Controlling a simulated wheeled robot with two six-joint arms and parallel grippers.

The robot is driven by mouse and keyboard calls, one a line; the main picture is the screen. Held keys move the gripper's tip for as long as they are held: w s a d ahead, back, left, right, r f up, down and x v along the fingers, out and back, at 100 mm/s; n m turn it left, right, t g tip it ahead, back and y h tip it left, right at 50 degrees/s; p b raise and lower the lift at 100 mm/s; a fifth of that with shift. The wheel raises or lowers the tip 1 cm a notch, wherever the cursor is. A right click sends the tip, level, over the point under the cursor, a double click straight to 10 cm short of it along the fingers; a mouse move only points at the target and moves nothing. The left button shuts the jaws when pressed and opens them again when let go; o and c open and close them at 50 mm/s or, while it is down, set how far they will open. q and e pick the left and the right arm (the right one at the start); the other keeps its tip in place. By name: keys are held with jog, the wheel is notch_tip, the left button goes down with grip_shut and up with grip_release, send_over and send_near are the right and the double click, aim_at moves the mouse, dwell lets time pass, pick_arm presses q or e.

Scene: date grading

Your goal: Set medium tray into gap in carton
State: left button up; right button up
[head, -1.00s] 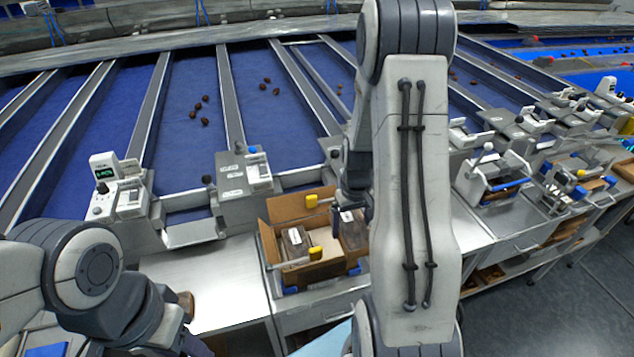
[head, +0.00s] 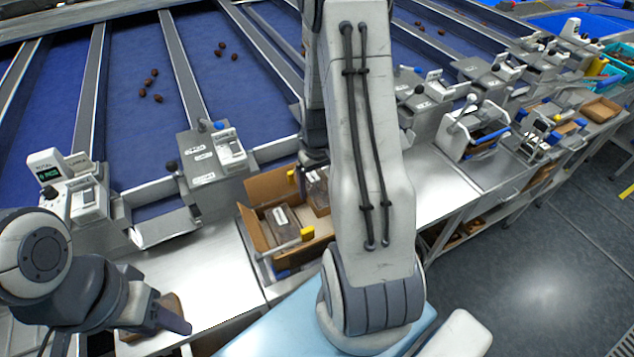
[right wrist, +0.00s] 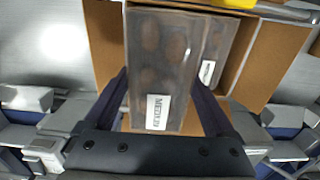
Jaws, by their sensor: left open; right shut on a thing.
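The medium tray is a clear lidded box of brown dates with a white label reading MEDIUM, seen in the right wrist view (right wrist: 160,55). My right gripper (right wrist: 163,98) is shut on it, a finger on each side. In the head view the held tray (head: 318,192) is at the right part of the open brown carton (head: 252,230). Another labelled tray (head: 282,222) sits inside the carton on the left; it shows beside the held one in the wrist view (right wrist: 212,62). I cannot tell whether the held tray touches the carton floor. My left gripper (head: 172,318) is open, low at the left.
Yellow clips (head: 307,233) sit on the carton's edges. A brown object (head: 165,306) lies by my left gripper. A weighing unit (head: 72,190) stands at the left. The metal bench (head: 205,265) left of the carton is clear. My right arm hides part of the carton's right side.

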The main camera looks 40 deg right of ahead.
jog(key=b, duration=0.8)
send_over(318, 221)
notch_tip(318, 221, down, 10)
jog(key=shift+w+f, duration=0.15)
jog(key=shift+f, duration=0.1)
dwell(0.4)
jog(key=shift+f+b, duration=0.5)
jog(key=shift+f, duration=0.45)
dwell(0.6)
jog(key=o, duration=1.2)
jog(key=shift+r+p, duration=5.15)
jog(key=shift+r, duration=0.9)
